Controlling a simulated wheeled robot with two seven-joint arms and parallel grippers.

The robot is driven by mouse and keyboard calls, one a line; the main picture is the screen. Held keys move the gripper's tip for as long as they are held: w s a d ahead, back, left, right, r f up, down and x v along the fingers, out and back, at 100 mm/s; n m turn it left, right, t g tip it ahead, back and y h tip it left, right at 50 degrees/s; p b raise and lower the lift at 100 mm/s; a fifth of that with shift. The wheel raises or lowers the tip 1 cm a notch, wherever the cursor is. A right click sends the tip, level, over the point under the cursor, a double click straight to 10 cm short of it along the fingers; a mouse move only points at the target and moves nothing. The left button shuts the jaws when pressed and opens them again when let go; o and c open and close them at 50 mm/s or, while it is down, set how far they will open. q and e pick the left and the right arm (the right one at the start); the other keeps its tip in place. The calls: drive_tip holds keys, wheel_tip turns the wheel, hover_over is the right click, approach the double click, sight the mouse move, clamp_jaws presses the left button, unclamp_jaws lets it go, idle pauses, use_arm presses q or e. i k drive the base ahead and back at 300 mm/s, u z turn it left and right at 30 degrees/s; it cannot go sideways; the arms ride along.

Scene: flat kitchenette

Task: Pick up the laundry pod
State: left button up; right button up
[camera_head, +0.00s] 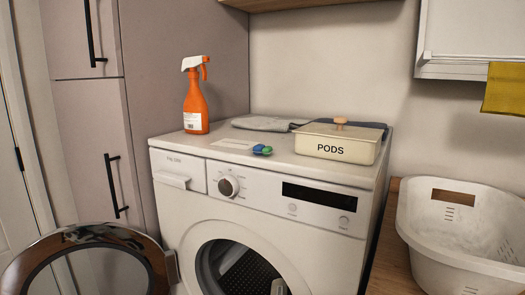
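A small blue and green laundry pod (262,150) lies on top of the white washing machine (225,153), near its front edge and left of the box marked PODS (336,143). The box is cream coloured and has a lid with a wooden knob. Neither of my grippers shows in the head view. Nothing touches the pod from above, and it is in plain sight.
An orange spray bottle (195,100) stands at the machine's back left. Folded grey cloth (260,123) lies behind the pod. The round washer door (150,262) hangs open at the lower left. A white laundry basket (460,235) stands on the wooden counter at right.

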sight(258, 149)
drive_tip(key=k, duration=0.5)
drive_tip(key=u, duration=1.8)
drive_tip(key=i, duration=1.4)
drive_tip(key=z, duration=2.25)
